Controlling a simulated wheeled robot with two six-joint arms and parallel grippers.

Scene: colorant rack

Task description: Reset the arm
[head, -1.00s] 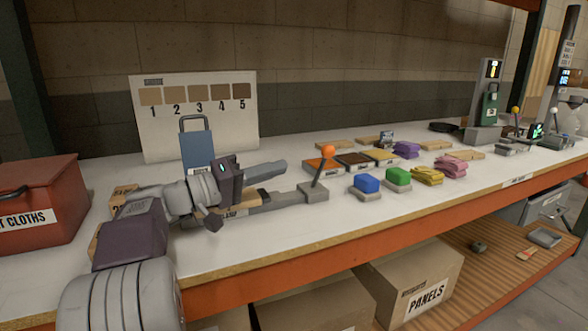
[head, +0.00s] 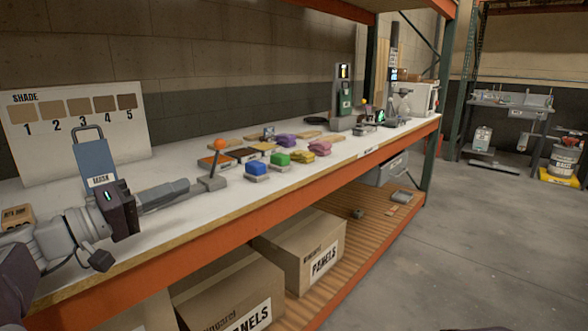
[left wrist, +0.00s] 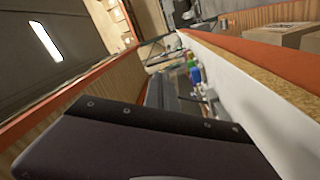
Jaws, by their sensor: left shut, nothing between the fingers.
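My left arm comes in from the left in the head view, over the front left of the bench. Its gripper (head: 180,189) points right along the bench, its grey fingers together with nothing between them. The fingertips appear just left of the orange-knobbed lever (head: 219,146); I cannot tell whether they are apart from its base.
A blue clipboard-like panel (head: 93,160) stands behind my wrist, before the shade chart (head: 70,150). Open floor (head: 480,240) lies right.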

